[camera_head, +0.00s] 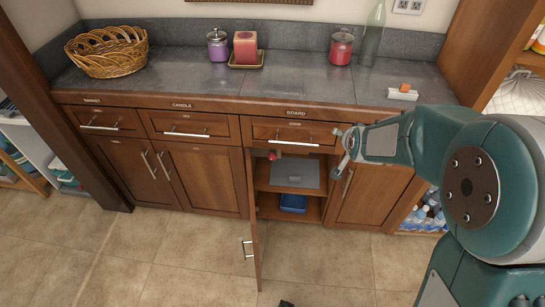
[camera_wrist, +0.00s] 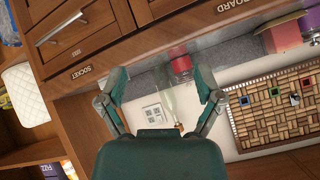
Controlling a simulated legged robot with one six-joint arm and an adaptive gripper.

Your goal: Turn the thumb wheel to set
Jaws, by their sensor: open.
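I cannot make out a thumb wheel for certain in either view. A small white block with an orange piece on top (camera_head: 402,94) sits on the right of the counter; it is too small to tell what it is. A patterned wall board with small coloured pieces (camera_wrist: 280,105) shows at the right of the wrist view. My gripper (camera_head: 345,143) is in front of the drawer labelled BOARD, at the counter's front edge. In the wrist view my gripper (camera_wrist: 160,88) has its fingers wide apart, with nothing held between them.
The counter (camera_head: 190,75) holds a wicker basket (camera_head: 107,52), a purple jar (camera_head: 217,46), a pink candle (camera_head: 245,48), a red jar (camera_head: 341,47) and a tall glass bottle (camera_head: 373,35). A cabinet door (camera_head: 253,220) stands open towards me. Bottles (camera_head: 425,213) stand low at right.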

